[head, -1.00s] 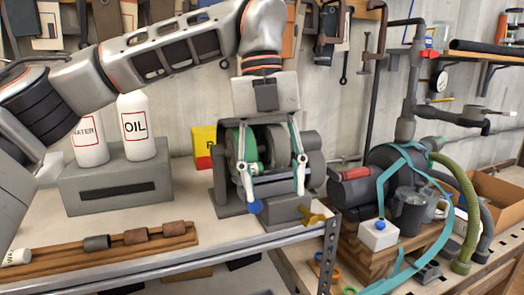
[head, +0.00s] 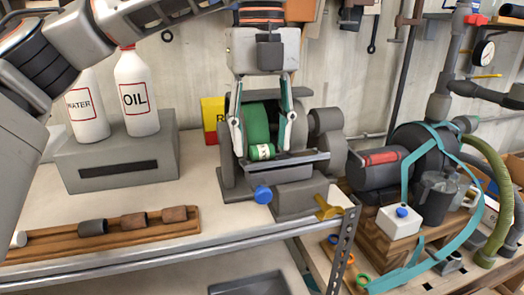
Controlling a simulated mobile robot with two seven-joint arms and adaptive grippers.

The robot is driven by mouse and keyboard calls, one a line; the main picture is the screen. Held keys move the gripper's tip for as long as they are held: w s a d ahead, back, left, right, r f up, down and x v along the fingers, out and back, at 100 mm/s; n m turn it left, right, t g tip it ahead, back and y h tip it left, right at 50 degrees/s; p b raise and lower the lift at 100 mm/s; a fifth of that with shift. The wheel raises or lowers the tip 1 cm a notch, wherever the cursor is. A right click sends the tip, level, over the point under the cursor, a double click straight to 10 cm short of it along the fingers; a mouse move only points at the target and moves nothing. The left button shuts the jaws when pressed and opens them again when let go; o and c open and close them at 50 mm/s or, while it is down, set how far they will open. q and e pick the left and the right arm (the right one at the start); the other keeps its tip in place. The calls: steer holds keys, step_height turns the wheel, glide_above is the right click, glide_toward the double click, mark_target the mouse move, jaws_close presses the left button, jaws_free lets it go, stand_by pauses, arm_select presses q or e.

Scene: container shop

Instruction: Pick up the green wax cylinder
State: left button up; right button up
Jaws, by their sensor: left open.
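My left gripper (head: 261,149) reaches down from above in front of the machine. Its jaws are open, with one finger to the left of the cylinder and one to the right. Gaps show between cylinder and fingers, so it does not look gripped. How deep the fingertips are relative to it is hard to tell. My right gripper is not in view.
A grey bar (head: 285,161) and a blue knob (head: 263,194) are at the machine's front. Water (head: 88,108) and oil (head: 136,96) bottles stand on a grey box (head: 125,160) at left. A wooden rack (head: 100,236) lies in front. Bench top between is clear.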

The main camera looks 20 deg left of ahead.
arm_select(q)
steer(key=shift+f, duration=0.35)
steer(key=c, duration=1.1)
steer(key=shift+r, duration=0.1)
